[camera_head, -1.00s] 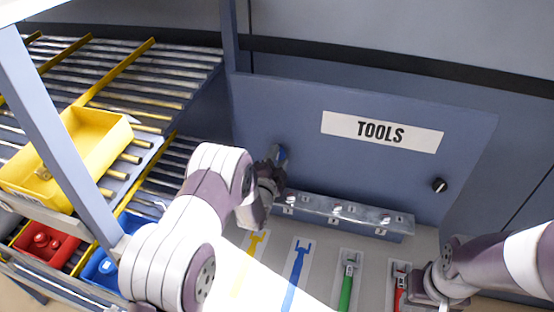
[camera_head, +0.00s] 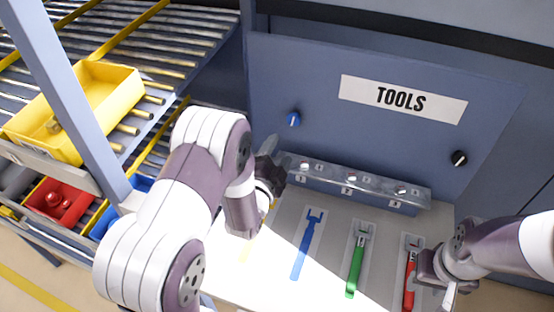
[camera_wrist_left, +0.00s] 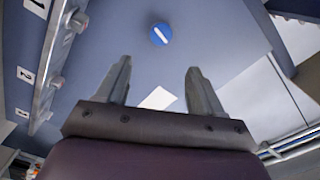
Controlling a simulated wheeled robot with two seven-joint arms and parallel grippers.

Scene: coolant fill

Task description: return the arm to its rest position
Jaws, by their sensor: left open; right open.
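My left arm reaches in from the left, and its dark left gripper (camera_head: 283,160) hangs in the air in front of the blue tool panel (camera_head: 330,140). In the left wrist view the left gripper's fingers (camera_wrist_left: 160,70) are apart with nothing between them. The blue knob (camera_head: 293,119) on the panel is clear of the gripper. In the wrist view this knob (camera_wrist_left: 160,34) lies beyond the fingertips, its white line slanted. My right gripper (camera_head: 446,286) is low at the right, close to the red tool (camera_head: 409,285); its fingers are hard to make out.
A metal rail (camera_head: 350,184) with small fittings runs along the panel's foot. A blue tool mark (camera_head: 307,245) and a green tool (camera_head: 356,262) are on the board. A yellow bin (camera_head: 105,95) and a red bin (camera_head: 70,212) sit on the roller rack at left. A black knob (camera_head: 459,158) is at right.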

